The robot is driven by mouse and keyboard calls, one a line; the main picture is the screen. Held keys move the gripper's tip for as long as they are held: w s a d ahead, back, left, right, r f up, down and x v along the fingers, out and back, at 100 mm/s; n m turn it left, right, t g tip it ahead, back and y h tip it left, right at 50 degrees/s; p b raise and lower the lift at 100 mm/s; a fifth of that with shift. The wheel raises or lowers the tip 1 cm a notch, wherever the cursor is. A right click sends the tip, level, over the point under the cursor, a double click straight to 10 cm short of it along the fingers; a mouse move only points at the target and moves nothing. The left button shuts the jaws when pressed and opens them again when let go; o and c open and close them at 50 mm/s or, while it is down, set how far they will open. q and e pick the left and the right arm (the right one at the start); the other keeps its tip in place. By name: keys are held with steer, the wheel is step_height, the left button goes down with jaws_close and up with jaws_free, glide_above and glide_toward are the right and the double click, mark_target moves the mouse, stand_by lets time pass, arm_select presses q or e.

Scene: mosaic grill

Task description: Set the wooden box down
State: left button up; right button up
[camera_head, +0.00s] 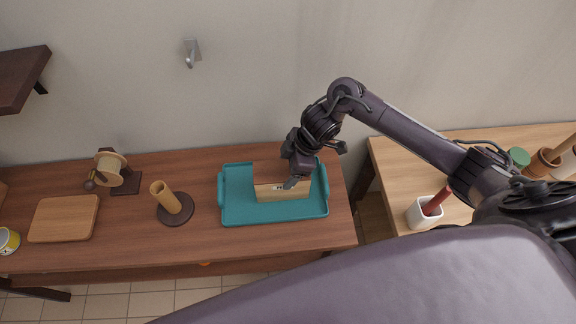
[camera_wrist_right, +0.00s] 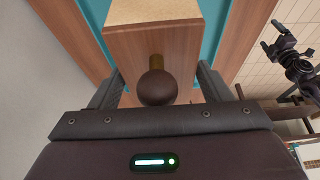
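The wooden box (camera_head: 283,191) shows a pale long side with a small dark-and-light mark, over the right half of the teal tray (camera_head: 236,211). My right gripper (camera_head: 291,183) reaches down to its right part. In the right wrist view the box (camera_wrist_right: 152,42) has a brown end with a dark round knob (camera_wrist_right: 157,87). The fingers of my right gripper (camera_wrist_right: 160,82) lie against the two sides of this end, shut on the box. Whether its underside touches the tray cannot be told. A dark gripper, apparently my left (camera_wrist_right: 288,50), shows small at the right; its opening is unclear.
A lighter table (camera_head: 392,190) with a white holder (camera_head: 424,214) stands at the right.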

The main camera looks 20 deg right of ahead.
steer(key=o, duration=0.3)
steer(key=shift+r, duration=0.15)
steer(key=v, duration=1.2)
steer(key=shift+s, duration=0.1)
